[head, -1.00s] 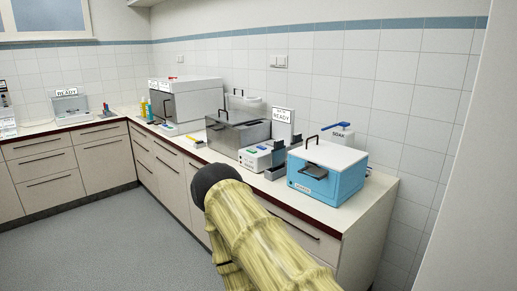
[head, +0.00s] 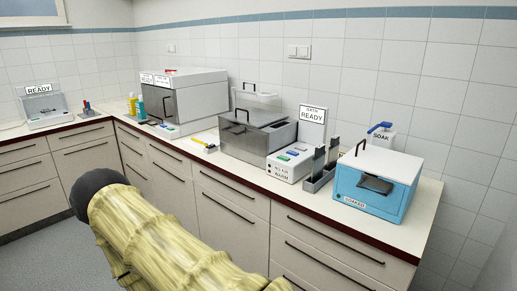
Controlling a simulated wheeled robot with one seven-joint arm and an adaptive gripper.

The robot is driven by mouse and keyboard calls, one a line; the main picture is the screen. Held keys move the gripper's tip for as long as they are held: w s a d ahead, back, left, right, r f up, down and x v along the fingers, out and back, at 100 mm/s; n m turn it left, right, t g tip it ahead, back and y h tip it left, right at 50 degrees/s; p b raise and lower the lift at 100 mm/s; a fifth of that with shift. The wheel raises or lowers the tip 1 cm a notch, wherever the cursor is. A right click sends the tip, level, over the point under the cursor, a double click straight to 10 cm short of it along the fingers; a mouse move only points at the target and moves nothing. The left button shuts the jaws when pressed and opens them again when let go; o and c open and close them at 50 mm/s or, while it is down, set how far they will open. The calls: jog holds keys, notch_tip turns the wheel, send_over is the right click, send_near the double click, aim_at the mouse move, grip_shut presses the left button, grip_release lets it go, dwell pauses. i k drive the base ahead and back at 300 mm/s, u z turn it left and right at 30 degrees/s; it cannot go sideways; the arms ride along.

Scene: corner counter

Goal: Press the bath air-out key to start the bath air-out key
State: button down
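The bath (head: 262,146) is a grey metal tank with a dark front and a handled lid, on the right-hand counter. Right of it stands a white control box (head: 305,167) with small coloured keys (head: 292,152) on its sloped top, green and blue among them. Which key is the air-out key is too small to tell. Its front labels seem to read "NO AIR" and "WARM". A sign (head: 312,115) behind it reads "BATH READY". My arm, in a yellowish cover, crosses the lower left; my gripper is not in view.
A grey rack with dark upright plates (head: 321,178) stands right beside the control box. A larger grey-white machine (head: 205,98) stands left of the bath.

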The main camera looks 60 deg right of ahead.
aim_at(290, 153)
jog(key=z, duration=0.4)
jog(key=i, duration=1)
jog(key=z, duration=1.3)
jog(key=i, duration=0.45)
jog(key=z, duration=0.4)
